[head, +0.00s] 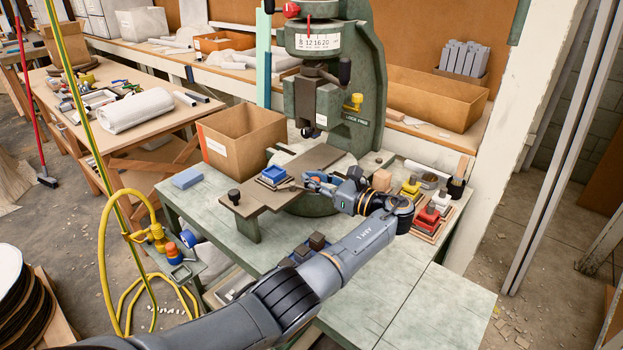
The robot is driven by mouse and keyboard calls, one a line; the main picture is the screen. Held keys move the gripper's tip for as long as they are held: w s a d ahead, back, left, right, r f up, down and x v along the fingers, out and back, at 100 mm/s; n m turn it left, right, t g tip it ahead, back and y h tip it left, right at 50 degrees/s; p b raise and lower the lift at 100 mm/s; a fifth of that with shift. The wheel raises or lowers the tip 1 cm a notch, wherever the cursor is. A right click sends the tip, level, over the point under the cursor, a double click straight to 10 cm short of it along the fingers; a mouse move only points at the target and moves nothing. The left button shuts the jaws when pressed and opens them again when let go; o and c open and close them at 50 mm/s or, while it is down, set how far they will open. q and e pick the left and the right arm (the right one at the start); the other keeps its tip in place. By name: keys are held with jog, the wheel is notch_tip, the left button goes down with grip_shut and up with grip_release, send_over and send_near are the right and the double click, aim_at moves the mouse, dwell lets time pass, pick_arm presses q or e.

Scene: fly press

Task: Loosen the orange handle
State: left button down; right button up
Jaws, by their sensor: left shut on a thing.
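A yellow-orange handle (354,102) sticks out on the right side of the green press (365,60), just above the words LOCK FREE. My left gripper (308,183) is well below the handle, apart from it, low over the press bed and pointing left. It is shut on a thin grey piece (288,187) that reaches left toward a blue-topped block (273,174). The fingertips are small, so the exact grip is hard to see. My right gripper is not in view.
An open cardboard box (243,133) stands left of the press. Yellow (410,189) and red (428,214) blocks sit on the right of the green table (375,290). The table's front right is clear. A yellow hose (106,250) hangs at the left.

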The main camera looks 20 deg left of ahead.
pick_arm(q)
jog(key=shift+d+f, duration=0.2)
jog(key=shift+f, duration=0.05)
jog(key=c, duration=1.4)
grip_release()
jog(key=shift+c, duration=0.2)
jog(key=o, duration=0.3)
jog(key=shift+d, duration=0.2)
jog(key=shift+r, duration=0.1)
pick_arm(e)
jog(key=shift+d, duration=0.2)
pick_arm(q)
jog(key=shift+a, duration=0.1)
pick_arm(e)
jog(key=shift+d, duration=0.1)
pick_arm(q)
jog(key=v, duration=0.7)
jog(key=shift+d, duration=0.35)
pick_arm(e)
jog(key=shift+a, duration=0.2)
